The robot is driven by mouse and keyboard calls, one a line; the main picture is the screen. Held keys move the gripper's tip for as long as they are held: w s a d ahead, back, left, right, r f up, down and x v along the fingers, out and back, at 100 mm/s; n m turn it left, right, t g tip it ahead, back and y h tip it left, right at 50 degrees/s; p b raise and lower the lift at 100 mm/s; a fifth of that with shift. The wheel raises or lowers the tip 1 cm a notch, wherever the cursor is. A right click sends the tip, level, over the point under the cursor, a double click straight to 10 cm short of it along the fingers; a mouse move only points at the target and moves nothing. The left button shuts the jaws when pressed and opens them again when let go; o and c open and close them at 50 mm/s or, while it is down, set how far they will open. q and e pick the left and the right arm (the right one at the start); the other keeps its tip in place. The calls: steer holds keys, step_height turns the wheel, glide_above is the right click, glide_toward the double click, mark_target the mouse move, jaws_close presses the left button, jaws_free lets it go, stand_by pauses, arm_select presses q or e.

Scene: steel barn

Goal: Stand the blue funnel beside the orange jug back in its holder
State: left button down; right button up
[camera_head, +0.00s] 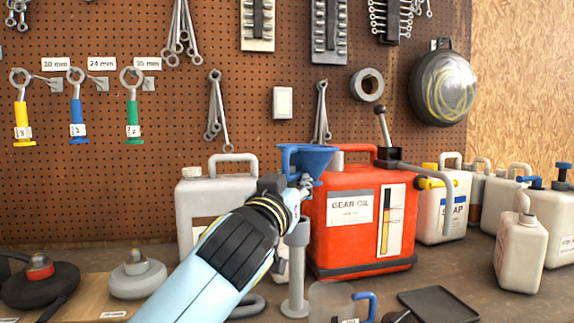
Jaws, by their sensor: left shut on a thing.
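The blue funnel (312,157) is upright, wide mouth up, in front of the top left of the orange jug (340,253), whose label reads GEAR OIL. My left gripper (305,186) is shut on the funnel's side, and its fingers and wrist hide much of the funnel's lower part. A grey post with a wider top (297,268), which looks like the holder, stands on the bench below the gripper, left of the jug. The funnel is above the post and apart from it. My right gripper is not in view.
A white jug (222,164) stands behind my left arm. A clear jug with a blue handle (335,300) and a dark tray (438,305) are at the front. Several white containers (522,245) fill the right. Black-based items (40,280) sit at left.

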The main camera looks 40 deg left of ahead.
arm_select(q)
steer(key=shift+a+r+n+g+y, duration=0.2)
steer(key=shift+a+r+n+y, duration=0.2)
steer(key=shift+r+y, duration=0.2)
steer(key=shift+a+r+n+g+y, duration=0.2)
steer(key=shift+a+r+n+y, duration=0.2)
steer(key=shift+r+y, duration=0.2)
steer(key=shift+a+f, duration=0.1)
step_height(320, 180, down, 4)
steer(key=b, duration=0.3)
steer(key=shift+f+b, duration=0.2)
steer(key=shift+b, duration=0.1)
steer(key=shift+d, duration=0.2)
steer(key=shift+f, duration=0.1)
steer(key=shift+f+b, duration=1.15)
steer(key=shift+b, duration=0.2)
